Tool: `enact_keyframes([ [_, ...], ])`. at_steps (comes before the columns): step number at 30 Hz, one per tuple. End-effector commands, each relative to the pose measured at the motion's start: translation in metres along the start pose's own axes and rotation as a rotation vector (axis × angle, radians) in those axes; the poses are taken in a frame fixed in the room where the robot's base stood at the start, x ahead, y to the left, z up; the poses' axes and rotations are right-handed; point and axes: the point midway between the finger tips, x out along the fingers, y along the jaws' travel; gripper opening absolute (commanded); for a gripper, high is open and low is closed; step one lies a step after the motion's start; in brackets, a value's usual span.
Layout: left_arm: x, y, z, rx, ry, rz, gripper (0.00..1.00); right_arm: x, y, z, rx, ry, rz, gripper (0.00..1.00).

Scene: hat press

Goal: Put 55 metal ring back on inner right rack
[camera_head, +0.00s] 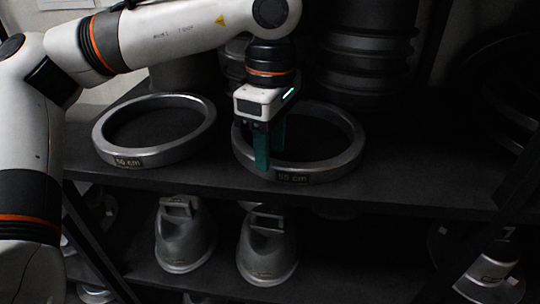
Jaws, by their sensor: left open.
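A grey metal ring (345,163) lies flat on the dark upper shelf, with a label that seems to read 55 cm on its front. A similar ring (185,145) lies to its left; its label is too blurred to read surely. My left gripper (270,158) points down over the front left part of the right ring. Its teal fingers are apart, and they hide some of the rim. I cannot tell whether the rim lies between them or whether they touch it. My right gripper is not in view.
The dark shelf (420,185) has bare room right of the rings. Dark stacked cylindrical forms (368,50) stand behind them. Two grey metal forms (185,240) (268,250) stand on the lower shelf. A labelled metal piece (488,275) is at the lower right.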

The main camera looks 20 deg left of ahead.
Motion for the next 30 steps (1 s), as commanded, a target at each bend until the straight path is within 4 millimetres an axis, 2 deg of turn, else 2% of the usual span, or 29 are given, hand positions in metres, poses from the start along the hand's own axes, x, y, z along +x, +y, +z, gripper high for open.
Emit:
enact_keyframes([
  [1, -0.006, 0.0, -0.001, 0.001, 0.002, -0.005, 0.41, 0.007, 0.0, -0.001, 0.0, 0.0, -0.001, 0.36],
  [6, -0.035, 0.0, -0.001, 0.001, 0.001, -0.003, 0.41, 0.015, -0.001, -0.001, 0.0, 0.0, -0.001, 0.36],
  [12, -0.053, 0.0, 0.0, 0.001, -0.001, 0.0, 0.41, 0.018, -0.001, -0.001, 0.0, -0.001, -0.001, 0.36],
  [30, -0.054, 0.0, 0.0, 0.001, -0.001, 0.0, 0.41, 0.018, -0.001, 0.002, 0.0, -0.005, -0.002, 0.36],
])
